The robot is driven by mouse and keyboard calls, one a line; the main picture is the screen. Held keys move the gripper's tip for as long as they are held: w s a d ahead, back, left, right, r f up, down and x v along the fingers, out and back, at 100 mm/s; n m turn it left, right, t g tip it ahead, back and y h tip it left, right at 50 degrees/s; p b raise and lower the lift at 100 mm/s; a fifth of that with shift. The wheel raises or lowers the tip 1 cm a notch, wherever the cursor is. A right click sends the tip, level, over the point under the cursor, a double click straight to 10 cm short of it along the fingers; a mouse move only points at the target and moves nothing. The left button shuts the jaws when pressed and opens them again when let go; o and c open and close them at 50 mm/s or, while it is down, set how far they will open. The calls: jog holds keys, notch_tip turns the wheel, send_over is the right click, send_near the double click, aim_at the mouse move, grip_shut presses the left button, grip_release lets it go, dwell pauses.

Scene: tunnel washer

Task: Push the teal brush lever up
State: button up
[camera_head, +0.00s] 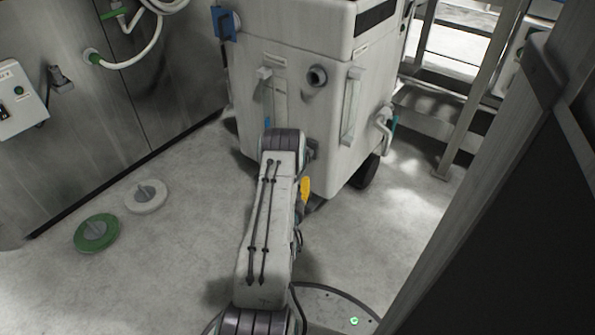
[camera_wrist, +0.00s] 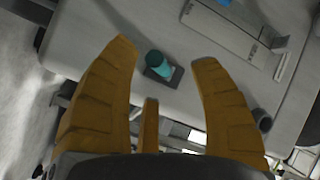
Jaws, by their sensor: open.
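In the wrist view a short teal cylinder (camera_wrist: 158,64), which looks like the brush lever, stands on a small dark plate on the pale machine face. My gripper (camera_wrist: 163,53) is open, with its yellow fingers on either side of the teal piece in the picture. The fingers appear apart from it, but I cannot tell the remaining depth. In the head view my gripper is mostly hidden behind my arm, with a yellow part (camera_head: 305,189) showing low beside the white machine (camera_head: 300,90). The teal piece between the fingers is hidden there.
The machine has a round dark port (camera_head: 317,76) and upright handles (camera_head: 350,105). A green disc (camera_head: 96,233) and a white disc (camera_head: 146,196) lie on the floor at left. A dark panel (camera_head: 510,220) stands close at right. Floor between is clear.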

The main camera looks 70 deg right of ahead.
jog(key=shift+m+h, duration=0.4)
jog(key=shift+h, duration=0.1)
jog(key=shift+s+d+f+b, duration=0.1)
jog(key=shift+d+b, duration=0.25)
jog(key=shift+d, duration=1.2)
jog(key=shift+d+f+b, duration=0.1)
jog(key=shift+d+b, duration=0.25)
jog(key=shift+d, duration=1.2)
jog(key=shift+o, duration=0.3)
jog(key=shift+g, duration=0.3)
grip_shut()
